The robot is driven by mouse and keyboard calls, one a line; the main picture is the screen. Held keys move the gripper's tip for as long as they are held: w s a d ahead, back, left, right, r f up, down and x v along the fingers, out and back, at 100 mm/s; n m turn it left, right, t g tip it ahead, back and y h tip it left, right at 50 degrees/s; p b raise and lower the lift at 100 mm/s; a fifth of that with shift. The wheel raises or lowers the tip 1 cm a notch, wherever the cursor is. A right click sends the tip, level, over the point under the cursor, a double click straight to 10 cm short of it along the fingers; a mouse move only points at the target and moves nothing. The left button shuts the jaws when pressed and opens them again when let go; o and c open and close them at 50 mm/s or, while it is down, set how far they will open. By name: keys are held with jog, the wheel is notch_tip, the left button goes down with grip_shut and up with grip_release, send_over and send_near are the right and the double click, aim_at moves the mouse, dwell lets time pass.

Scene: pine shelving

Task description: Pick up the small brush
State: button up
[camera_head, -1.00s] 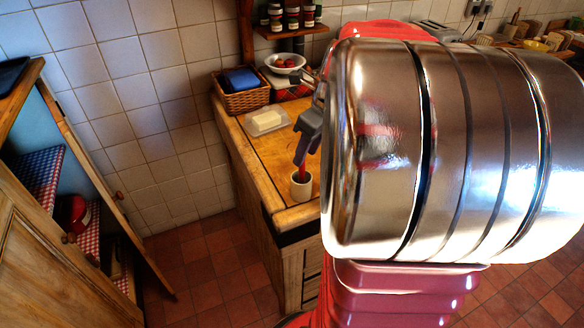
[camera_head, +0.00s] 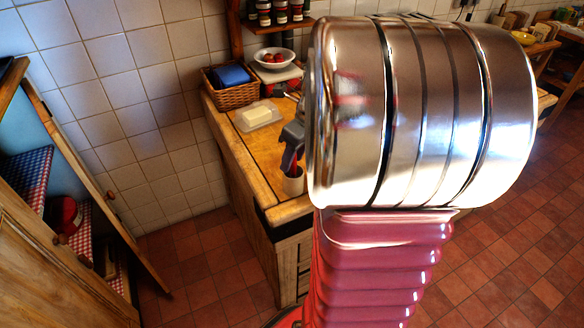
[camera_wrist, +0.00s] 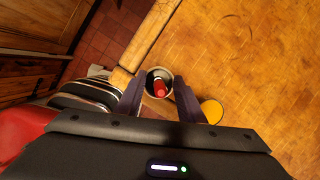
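A light cup (camera_head: 293,186) stands near the front corner of the wooden counter. It also shows in the wrist view (camera_wrist: 150,75), with a red upright thing (camera_wrist: 160,88) in its mouth. This may be the small brush's handle; no bristles show. My gripper (camera_wrist: 160,97) is open, with one dark finger on each side of the red thing and nothing clamped between them. In the head view my gripper (camera_head: 291,153) is just above the cup, partly hidden by my large metal arm link. I cannot tell whether the fingers touch the cup.
A butter dish (camera_head: 258,115), a wicker basket (camera_head: 235,94) with a blue item, and a white bowl (camera_head: 273,56) stand farther back on the counter. A yellow round thing (camera_wrist: 212,111) lies right of the cup in the wrist view. An open cupboard door (camera_head: 100,200) is at left.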

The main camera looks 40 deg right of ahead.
dwell(0.3)
grip_shut()
dwell(0.3)
